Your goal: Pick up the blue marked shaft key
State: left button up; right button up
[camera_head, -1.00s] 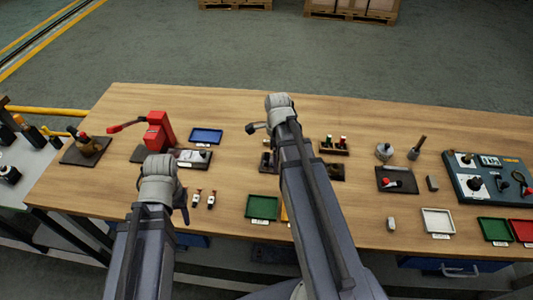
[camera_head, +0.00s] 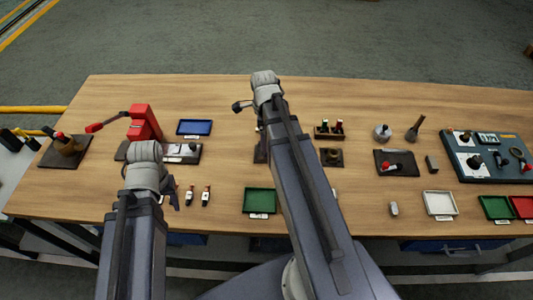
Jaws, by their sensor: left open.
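I cannot make out a blue mark on any key-like part at this size. Two small dark parts with red and white marks, a left one (camera_head: 190,195) and a right one (camera_head: 206,195), lie on the table just right of my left gripper (camera_head: 173,201). That gripper is open, low over the table's front left, and partly hidden by its own wrist. My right gripper (camera_head: 241,106) shows only as a small dark piece beside its wrist near the table's middle; its jaws are not clear. My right arm hides part of the table.
A red press (camera_head: 143,122) and a blue tray (camera_head: 194,128) stand behind the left gripper. A green tray (camera_head: 260,201) lies right of the small parts. A small rack (camera_head: 329,132), a white tray (camera_head: 440,204) and a control panel (camera_head: 490,157) are to the right. The wooden table (camera_head: 370,215) has bare patches between.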

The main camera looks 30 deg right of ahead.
pick_arm(q)
jog(key=shift+f+b, duration=2.6)
jog(key=shift+f, duration=0.3)
pick_arm(e)
jog(key=shift+s+d+f, duration=0.15)
jog(key=shift+s+f, duration=0.05)
jog(key=shift+f, duration=1.25)
jog(key=shift+s+d+f, duration=0.1)
jog(key=shift+s+f, duration=0.05)
jog(key=shift+f, duration=1.3)
jog(key=shift+r, duration=0.1)
pick_arm(q)
jog(key=shift+r, duration=0.1)
pick_arm(e)
grip_shut()
